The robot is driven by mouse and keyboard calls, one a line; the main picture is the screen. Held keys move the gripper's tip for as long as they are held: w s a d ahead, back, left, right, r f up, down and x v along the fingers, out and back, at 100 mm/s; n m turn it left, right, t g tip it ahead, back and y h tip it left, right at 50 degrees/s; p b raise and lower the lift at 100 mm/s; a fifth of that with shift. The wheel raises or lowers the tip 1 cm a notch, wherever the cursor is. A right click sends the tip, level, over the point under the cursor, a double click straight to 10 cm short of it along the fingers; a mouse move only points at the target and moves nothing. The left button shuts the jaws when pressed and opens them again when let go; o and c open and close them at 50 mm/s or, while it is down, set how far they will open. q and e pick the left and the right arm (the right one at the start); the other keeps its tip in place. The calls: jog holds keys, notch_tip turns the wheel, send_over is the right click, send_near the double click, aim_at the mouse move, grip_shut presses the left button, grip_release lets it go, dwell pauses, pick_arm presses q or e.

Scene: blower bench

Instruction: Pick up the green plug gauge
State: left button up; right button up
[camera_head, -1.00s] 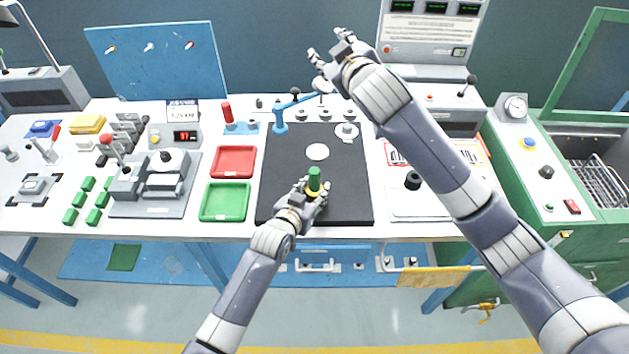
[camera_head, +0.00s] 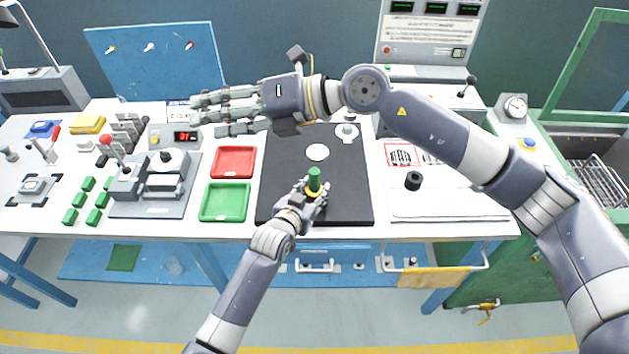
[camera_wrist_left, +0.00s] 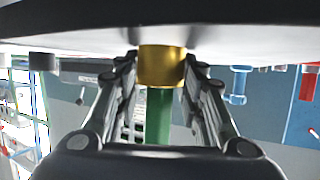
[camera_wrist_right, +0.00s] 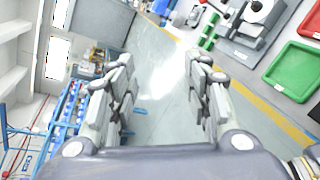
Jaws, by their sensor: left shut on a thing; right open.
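The green plug gauge (camera_head: 314,178) stands upright at the front of the black mat (camera_head: 345,205), with its green handle up and a yellow collar below. My left gripper (camera_head: 311,194) is shut around it. In the left wrist view the gauge's green handle (camera_wrist_left: 158,115) and gold part (camera_wrist_left: 162,66) show between the two fingers (camera_wrist_left: 163,85), and the gold part meets the dark surface. I cannot tell whether it is clear of the mat. My right gripper (camera_head: 202,112) is open and empty above the back of the bench; its fingers (camera_wrist_right: 160,85) are spread apart.
A red tray (camera_head: 233,162) and a green tray (camera_head: 225,202) lie left of the mat. Green blocks (camera_head: 94,216) and a grey fixture (camera_head: 150,205) stand further left. My right forearm crosses above the back of the mat and hides things there. A white disc (camera_head: 317,152) lies on the mat.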

jog(key=w+d+f+n+h, duration=0.1)
jog(key=d+f+h, duration=0.4)
jog(key=f, duration=0.3)
jog(key=t+h, duration=0.3)
jog(key=h, duration=0.5)
send_near(316, 173)
jog(key=shift+g, duration=0.3)
jog(key=x, duration=0.4)
jog(key=shift+w+d+f, duration=0.25)
jog(key=shift+d+f, duration=0.05)
jog(key=shift+d, duration=0.05)
jog(key=shift+a+x, duration=0.2)
jog(key=shift+x, duration=1.35)
jog(key=shift+a+x, duration=0.15)
jog(key=shift+x, duration=1.45)
jog(key=shift+r, duration=0.1)
grip_shut()
